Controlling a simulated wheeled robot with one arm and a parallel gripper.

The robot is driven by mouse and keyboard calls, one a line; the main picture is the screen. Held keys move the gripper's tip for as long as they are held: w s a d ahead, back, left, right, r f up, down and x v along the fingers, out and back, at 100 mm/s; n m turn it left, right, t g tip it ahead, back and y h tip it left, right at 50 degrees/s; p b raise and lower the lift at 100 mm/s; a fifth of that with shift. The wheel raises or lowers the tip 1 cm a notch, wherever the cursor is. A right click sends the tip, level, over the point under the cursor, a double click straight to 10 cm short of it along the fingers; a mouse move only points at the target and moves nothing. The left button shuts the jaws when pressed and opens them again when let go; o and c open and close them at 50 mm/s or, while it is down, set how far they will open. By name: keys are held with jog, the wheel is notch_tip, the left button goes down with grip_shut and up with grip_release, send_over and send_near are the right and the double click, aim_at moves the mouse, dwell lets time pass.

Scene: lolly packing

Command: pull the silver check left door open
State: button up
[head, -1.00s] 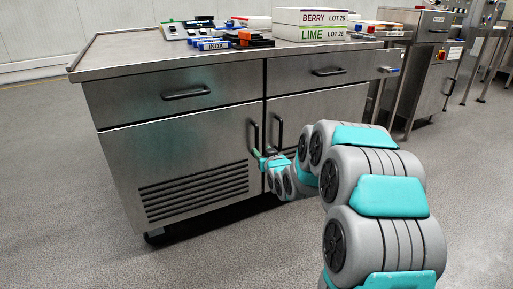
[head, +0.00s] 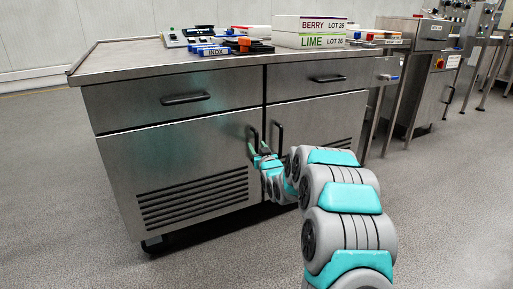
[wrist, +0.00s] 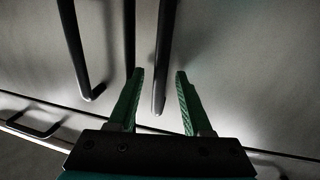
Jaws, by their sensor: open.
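The silver cabinet's left door (head: 175,150) is shut, with a louvred vent low on it. Its dark upright handle (head: 253,136) is at the door's right edge. My gripper (head: 259,149) is at the lower part of this handle, with its fingers open. In the wrist view, the left door's handle (wrist: 164,55) lies between the two green fingers of my gripper (wrist: 160,72), nearer the right one in the picture. I see no finger closed on it. I cannot tell how deep the handle sits between the fingertips.
The right door's handle (head: 279,134) is close beside, and in the wrist view (wrist: 75,50) it is left of the fingers. Drawers with handles (head: 186,99) are above the doors. Label boxes (head: 309,32) stand on the worktop (head: 130,58). The floor (head: 60,210) left of the cabinet is clear.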

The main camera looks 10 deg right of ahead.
jog(key=shift+w+a+f, duration=0.1)
jog(key=shift+w, duration=0.4)
grip_shut()
dwell(1.2)
